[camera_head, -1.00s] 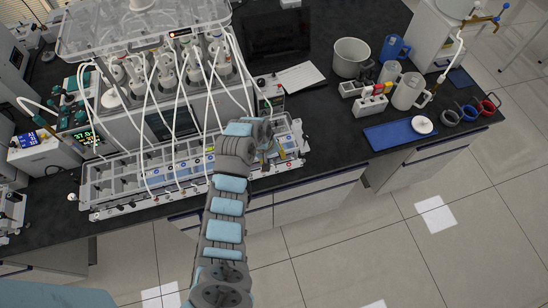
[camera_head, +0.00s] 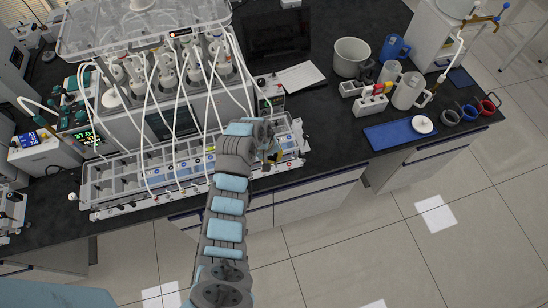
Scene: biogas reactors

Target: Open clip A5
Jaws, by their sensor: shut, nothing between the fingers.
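A long grey rack (camera_head: 118,199) with several compartments and white tubes lies along the bench's front edge, below the reactors (camera_head: 193,68). My gripper (camera_head: 273,156) is at the rack's right end, at the tip of my grey and blue arm. It looks small and dark, and my wrist partly covers it. It is shut, with nothing seen between the fingers. Clip A5 cannot be picked out; the labels are too small to read, and my arm hides part of the rack. I cannot tell whether the gripper touches the rack.
White tubes (camera_head: 178,108) run from the reactors down to the rack, left of my wrist. A white sheet (camera_head: 300,77) lies behind on the bench. A blue tray (camera_head: 392,136), a beaker (camera_head: 409,91) and a pot (camera_head: 351,57) stand to the right.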

